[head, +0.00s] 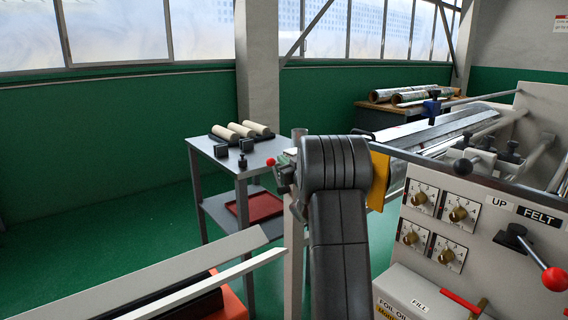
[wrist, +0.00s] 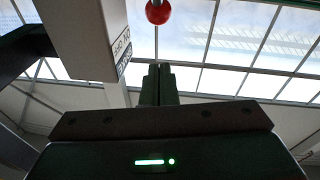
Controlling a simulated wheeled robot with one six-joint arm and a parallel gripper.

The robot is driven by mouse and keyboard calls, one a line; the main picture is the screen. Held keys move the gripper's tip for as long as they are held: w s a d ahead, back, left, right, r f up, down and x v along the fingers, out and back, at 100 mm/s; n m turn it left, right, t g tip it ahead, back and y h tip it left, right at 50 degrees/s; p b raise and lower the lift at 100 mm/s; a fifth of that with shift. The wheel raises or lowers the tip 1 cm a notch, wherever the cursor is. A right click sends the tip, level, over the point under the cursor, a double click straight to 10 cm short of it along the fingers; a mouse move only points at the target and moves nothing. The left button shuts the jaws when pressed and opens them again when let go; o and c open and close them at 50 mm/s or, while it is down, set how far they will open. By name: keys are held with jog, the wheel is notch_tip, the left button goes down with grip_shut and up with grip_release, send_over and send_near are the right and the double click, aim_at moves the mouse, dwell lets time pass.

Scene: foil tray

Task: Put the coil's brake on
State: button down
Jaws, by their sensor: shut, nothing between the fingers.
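A small red ball knob (head: 272,161) shows just left of my dark arm in the head view. A red ball (wrist: 158,11) is at the top of the wrist view, straight beyond my fingertips and apart from them. I cannot tell if both are the same knob or which handle is the brake. My gripper (wrist: 159,70) is shut and empty, pointing up the picture. A pale block (wrist: 92,38) with a small, tilted black-lettered label stands left of the fingers. My arm hides much of the machine part behind it; I cannot make out the coil.
The control panel (head: 440,225) with several dials and a red-knobbed lever (head: 553,278) stands at right. A grey side table (head: 228,160) with pale rolls is behind, left of my arm. A pale metal trough (head: 190,275) lies at the lower left. Green floor is free between.

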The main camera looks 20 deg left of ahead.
jog(key=v, duration=0.8)
jog(key=shift+s+f, duration=0.15)
jog(key=shift+f, duration=0.15)
jog(key=shift+a, duration=0.1)
